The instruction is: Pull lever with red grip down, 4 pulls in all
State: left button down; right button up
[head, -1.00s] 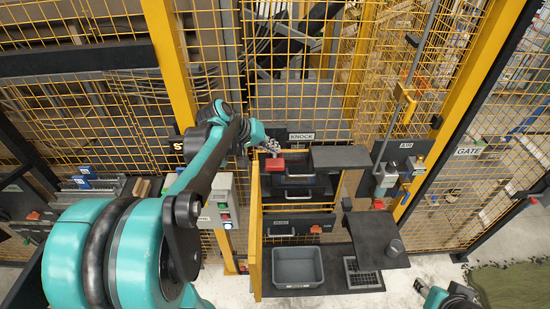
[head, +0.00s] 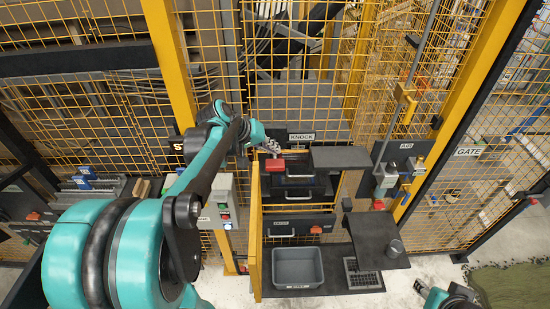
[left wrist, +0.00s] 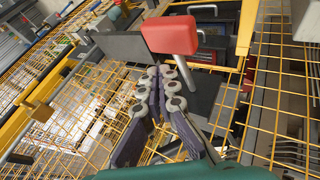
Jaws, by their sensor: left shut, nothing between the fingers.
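The lever's red grip (head: 275,165) is a red block at the front of the dark cabinet, below the KNOCK sign (head: 301,137). In the left wrist view the red grip (left wrist: 170,35) sits on a pale grey bar, just beyond the fingertips. My left gripper (head: 272,148) is shut and empty, just above and behind the red grip in the head view. In the left wrist view its fingers (left wrist: 160,76) are together, with a visible gap to the grip. Part of my right arm shows at the bottom right edge; its fingers are out of view.
Yellow mesh fencing (head: 300,60) stands behind the cabinet. A dark flat plate (head: 340,157) is right of the grip, and a yellow post (head: 254,230) stands left. A grey bin (head: 298,267) is below. A button box (head: 223,204) is to the left.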

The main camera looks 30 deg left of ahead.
aim_at(271, 161)
pick_arm(q)
jog(key=shift+f, duration=0.4)
jog(key=shift+s+d+f+b, duration=0.1)
jog(key=shift+s+f+b, duration=0.05)
jog(key=shift+f+b, duration=0.95)
jog(key=shift+s+d+f+b, duration=0.1)
jog(key=shift+s+f+b, duration=0.05)
jog(key=shift+f+b, duration=0.85)
dwell(1.8)
jog(key=shift+s+f, duration=0.15)
jog(key=shift+f, duration=0.05)
jog(key=shift+f+b, duration=0.45)
jog(key=shift+f, duration=0.2)
dwell(0.4)
jog(key=shift+r, duration=0.15)
dwell(0.5)
jog(key=shift+r+p, duration=0.6)
jog(key=shift+r, duration=0.15)
jog(key=shift+w+a+r+p, duration=0.1)
jog(key=shift+w+r+p, duration=0.15)
jog(key=shift+r+p, duration=0.85)
jog(key=shift+w+a+r+p, duration=0.15)
jog(key=shift+r+p, duration=0.5)
jog(key=shift+r, duration=0.75)
jog(key=shift+w, duration=0.1)
